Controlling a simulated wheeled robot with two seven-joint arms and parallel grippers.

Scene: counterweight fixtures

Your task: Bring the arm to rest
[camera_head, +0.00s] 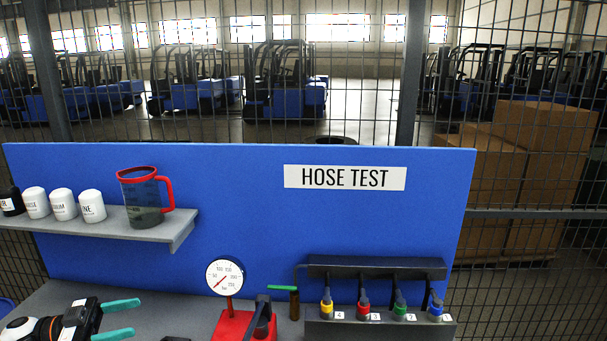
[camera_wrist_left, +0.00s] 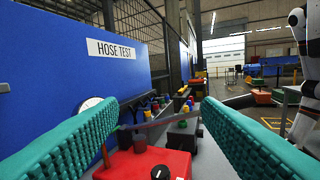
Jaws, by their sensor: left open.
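My left gripper (camera_head: 136,317) is low at the left of the head view, over the grey bench (camera_head: 185,308). Its two teal fingers are apart with nothing between them, and they point right toward the red pump (camera_head: 228,327). In the left wrist view my left gripper (camera_wrist_left: 161,103) also shows open, with the red pump (camera_wrist_left: 140,165) beyond and below its fingers. The pressure gauge (camera_head: 225,276) stands upright above the pump. My right gripper is in neither view.
A dark rack (camera_head: 375,329) with yellow, red, green and blue hose ends stands at the right. A green-handled lever (camera_head: 281,287) is beside it. A shelf (camera_head: 160,232) with white canisters (camera_head: 63,204) and a red-rimmed jug (camera_head: 145,197) is above, on the blue panel (camera_head: 240,190).

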